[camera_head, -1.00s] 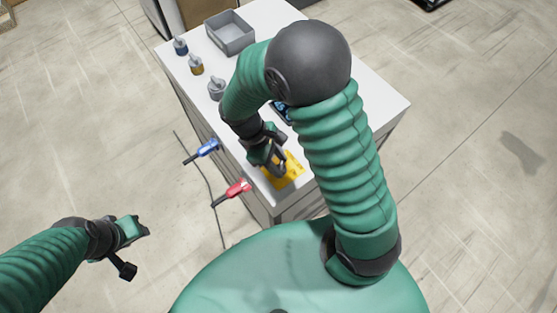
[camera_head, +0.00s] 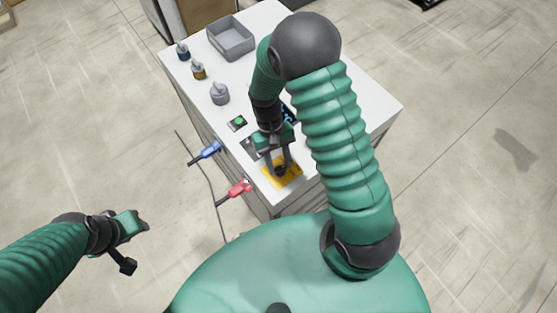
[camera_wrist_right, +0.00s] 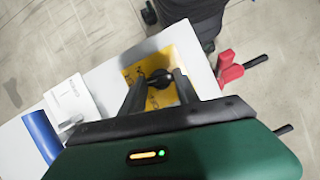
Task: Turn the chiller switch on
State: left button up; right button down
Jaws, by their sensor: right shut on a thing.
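A yellow plate (camera_head: 294,178) with a black round knob lies on the near corner of the white-topped cabinet. I take the knob for the chiller switch; no label is readable. My right gripper (camera_head: 281,170) is at this plate, pointing down. In the right wrist view the knob (camera_wrist_right: 160,77) sits between the two fingertips of the right gripper (camera_wrist_right: 160,84), which is shut on it above the yellow plate (camera_wrist_right: 133,72). My left gripper (camera_head: 142,222) hangs over the floor at the left, away from the cabinet; its jaw opening is not clear.
The cabinet top (camera_head: 355,100) holds a grey bin (camera_head: 232,50), several knobbed items, including a grey one (camera_head: 220,93), and a green button (camera_head: 238,122). Blue (camera_head: 206,150) and red (camera_head: 238,189) handles stick out from the side.

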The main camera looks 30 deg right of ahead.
jog(key=m, duration=0.1)
jog(key=m+y+p, duration=0.1)
jog(key=m, duration=0.1)
jog(key=shift+w+d+r+t, duration=0.15)
jog(key=shift+w+d+t, duration=0.05)
jog(key=shift+t, duration=0.2)
jog(key=shift+d+m+y, duration=0.1)
jog(key=shift+m+y, duration=0.4)
jog(key=shift+m, duration=1)
jog(key=shift+t, duration=0.3)
jog(key=c, duration=1.2)
grip_release()
jog(key=o, duration=0.3)
jog(key=shift+s, duration=0.1)
